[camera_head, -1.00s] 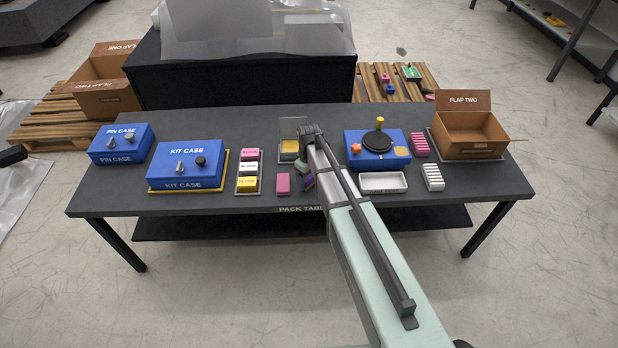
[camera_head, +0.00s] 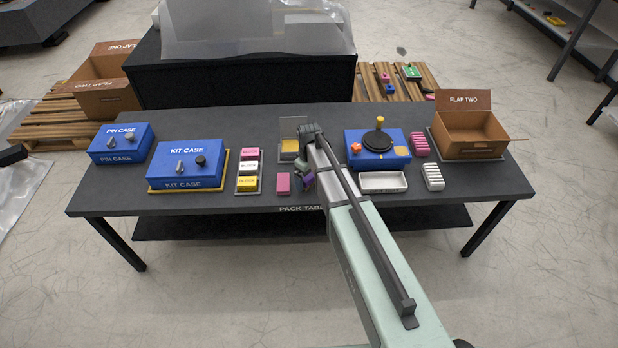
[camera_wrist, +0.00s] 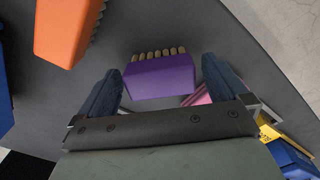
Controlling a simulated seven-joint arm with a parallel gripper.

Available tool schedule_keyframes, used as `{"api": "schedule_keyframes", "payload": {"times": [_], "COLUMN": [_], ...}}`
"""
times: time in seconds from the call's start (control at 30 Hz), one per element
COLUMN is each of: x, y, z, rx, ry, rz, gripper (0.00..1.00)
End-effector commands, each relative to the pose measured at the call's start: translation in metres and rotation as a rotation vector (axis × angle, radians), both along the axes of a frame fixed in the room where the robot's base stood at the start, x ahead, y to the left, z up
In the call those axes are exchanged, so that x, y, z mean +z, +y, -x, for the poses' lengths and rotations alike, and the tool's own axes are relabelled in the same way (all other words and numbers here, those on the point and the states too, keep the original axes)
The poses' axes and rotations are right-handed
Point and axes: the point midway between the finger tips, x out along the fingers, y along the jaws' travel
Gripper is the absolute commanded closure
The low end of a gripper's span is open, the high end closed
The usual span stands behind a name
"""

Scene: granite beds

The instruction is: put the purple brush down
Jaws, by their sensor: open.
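The purple brush (camera_wrist: 158,80) lies between my gripper's two dark fingers in the wrist view, with its pale bristle tufts toward the top of the picture. In the head view a small purple part of the brush (camera_head: 308,183) shows beside the end of my arm, near the front edge of the pack table (camera_head: 220,218). The arm hides much of the gripper there. Whether the brush's underside rests fully on the table cannot be told.
A pink block (camera_head: 283,183) is just left of the gripper. An orange object (camera_wrist: 66,28) is close by in the wrist view. A white tray (camera_head: 382,183) and a blue box with a black disc (camera_head: 362,160) stand to the right. A block rack (camera_head: 247,188) is further left.

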Motion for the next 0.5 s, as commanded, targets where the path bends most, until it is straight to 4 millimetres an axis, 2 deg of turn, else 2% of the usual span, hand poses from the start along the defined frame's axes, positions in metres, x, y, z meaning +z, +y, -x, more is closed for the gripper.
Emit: {"api": "schedule_keyframes", "payload": {"times": [0.5], "x": [0.079], "y": [0.0], "z": [0.0], "rx": [0.0], "ry": [-0.002], "rz": [-0.001], "gripper": [0.0]}}
